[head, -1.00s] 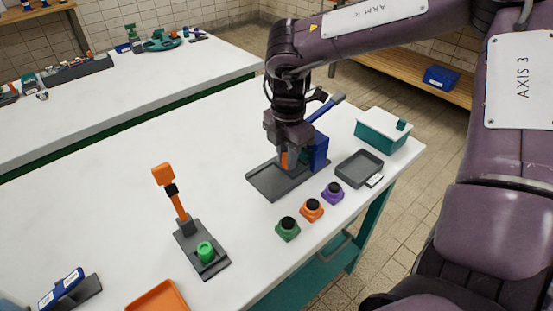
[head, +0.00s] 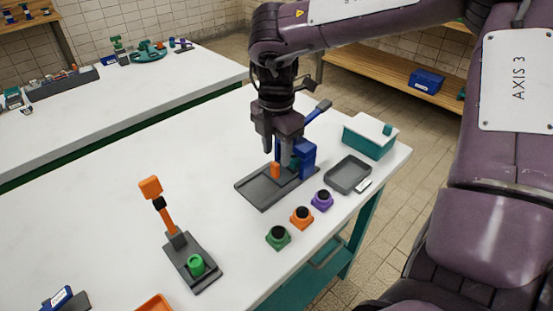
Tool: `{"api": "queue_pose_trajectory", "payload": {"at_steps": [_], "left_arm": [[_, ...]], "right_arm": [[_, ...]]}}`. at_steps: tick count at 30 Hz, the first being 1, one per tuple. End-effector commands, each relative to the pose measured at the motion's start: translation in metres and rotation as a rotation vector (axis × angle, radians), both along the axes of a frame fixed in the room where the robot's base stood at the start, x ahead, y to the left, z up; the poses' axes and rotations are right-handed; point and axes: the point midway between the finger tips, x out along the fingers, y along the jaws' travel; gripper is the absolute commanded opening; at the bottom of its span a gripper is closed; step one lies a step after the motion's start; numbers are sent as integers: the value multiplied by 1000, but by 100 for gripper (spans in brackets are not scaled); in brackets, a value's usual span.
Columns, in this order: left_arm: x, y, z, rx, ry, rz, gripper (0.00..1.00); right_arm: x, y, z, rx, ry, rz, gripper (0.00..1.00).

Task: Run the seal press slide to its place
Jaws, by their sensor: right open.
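A press with a dark grey base plate (head: 262,194), a blue body (head: 305,154) and a raised blue lever (head: 318,111) stands on the white bench. It looks like the seal press. A small upright orange block (head: 275,171), perhaps the slide's grip, stands on the plate just left of the blue body. My right gripper (head: 278,152) points down over the plate, open, its fingertips just above and beside the orange block. I cannot tell whether they touch it. A dark teal part beside the block is partly hidden by a finger. My left gripper is out of view.
Green (head: 278,237), orange (head: 302,217) and purple (head: 322,200) black-topped pieces stand in front of the press. A grey tray (head: 348,174) and a teal box (head: 370,136) are to its right. An orange-levered press (head: 190,262) stands front left. The bench's middle left is clear.

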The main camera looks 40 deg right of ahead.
Motion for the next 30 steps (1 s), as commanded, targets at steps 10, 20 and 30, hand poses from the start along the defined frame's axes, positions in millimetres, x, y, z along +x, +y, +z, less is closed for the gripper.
{"api": "queue_pose_trajectory", "payload": {"at_steps": [10,20,30], "left_arm": [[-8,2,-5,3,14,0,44],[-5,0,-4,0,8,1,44],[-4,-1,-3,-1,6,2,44]], "right_arm": [[0,0,36,-1,0,0,42],[0,0,36,-1,0,0,42],[0,0,35,0,0,0,42]]}}
